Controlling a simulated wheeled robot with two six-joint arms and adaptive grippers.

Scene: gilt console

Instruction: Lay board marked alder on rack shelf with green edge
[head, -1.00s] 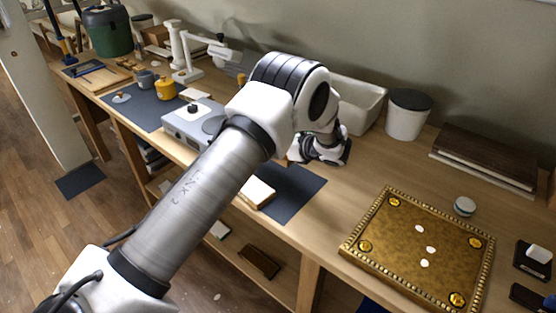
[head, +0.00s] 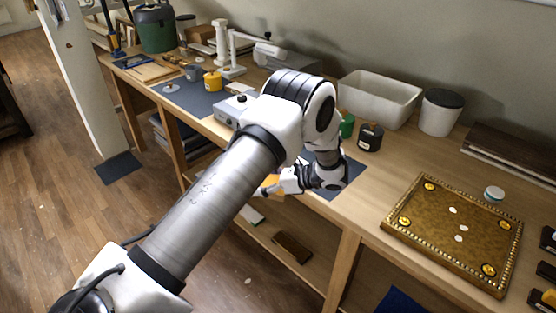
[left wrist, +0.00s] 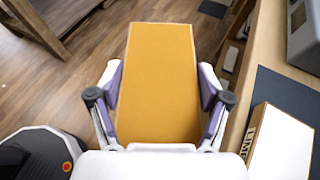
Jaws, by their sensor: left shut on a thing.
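My left gripper (left wrist: 158,115) is shut on a flat orange-yellow board (left wrist: 160,75), with a finger on each side of it. In the head view the left gripper (head: 278,186) is at the table's front edge, and a small part of the orange board shows beside it. No marking shows on the held board's visible face. A second, pale board (left wrist: 282,145) lies on the dark mat, with lettering that looks like LIME on its edge. No shelf with a green edge can be made out. My right gripper is out of view.
The wooden table (head: 372,205) carries a gold studded tray (head: 440,240), a white bin (head: 378,98), a lidded white tub (head: 440,112), a dark jar (head: 370,137) and a green jar (head: 347,126). A lower shelf holds a brown block (head: 292,248). Open floor lies left.

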